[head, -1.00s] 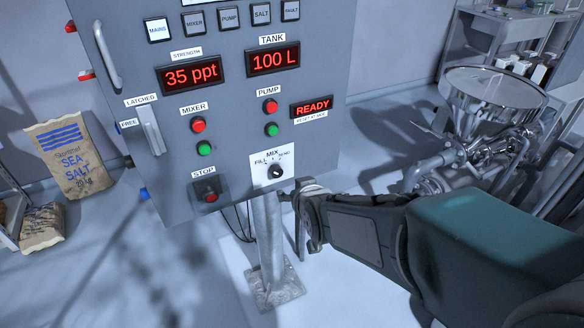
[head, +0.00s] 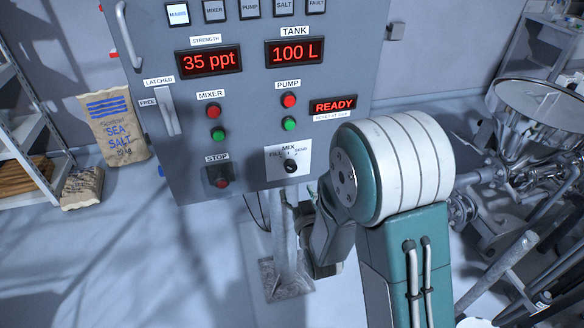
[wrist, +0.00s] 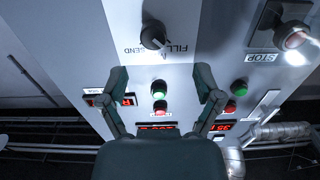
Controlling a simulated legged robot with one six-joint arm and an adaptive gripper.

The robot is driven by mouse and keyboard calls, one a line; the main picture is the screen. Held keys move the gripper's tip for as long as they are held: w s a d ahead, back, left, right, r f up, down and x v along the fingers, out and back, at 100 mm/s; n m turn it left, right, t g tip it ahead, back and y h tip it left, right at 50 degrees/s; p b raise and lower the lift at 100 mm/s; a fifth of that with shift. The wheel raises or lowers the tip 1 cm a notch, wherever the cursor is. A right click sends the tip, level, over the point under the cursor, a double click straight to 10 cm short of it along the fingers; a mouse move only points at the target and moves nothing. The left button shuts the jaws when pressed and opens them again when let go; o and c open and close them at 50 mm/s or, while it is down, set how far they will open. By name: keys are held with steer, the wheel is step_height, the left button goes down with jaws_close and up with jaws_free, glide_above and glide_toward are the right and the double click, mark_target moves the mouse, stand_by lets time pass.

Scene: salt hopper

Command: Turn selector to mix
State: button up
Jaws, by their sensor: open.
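The selector (head: 290,165) is a black round knob on a white plate marked FILL, MIX and SEND, low on the grey control panel. In the wrist view the knob (wrist: 153,37) shows upside down at the top, with a pale pointer mark slanting toward the FILL side; its exact setting is hard to tell. My gripper (wrist: 161,82) is open and empty, its two dark fingers apart below the knob in that picture and not touching it. In the head view my own arm hides the gripper.
A red STOP button (head: 222,182) sits left of the selector, and pump buttons (head: 289,112) sit above it. The display reads READY (head: 333,106). A metal hopper (head: 545,105) stands at right, salt bags (head: 118,130) at left.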

mark_target(292, 170)
steer(key=x, duration=0.2)
steer(key=d+x, duration=0.1)
steer(key=x, duration=0.5)
steer(key=shift+w+d, duration=0.15)
steer(key=shift+w, duration=0.35)
steer(key=shift+w+a, duration=0.1)
steer(key=shift+a, duration=0.55)
steer(key=shift+d, duration=0.35)
steer(key=c, duration=1.1)
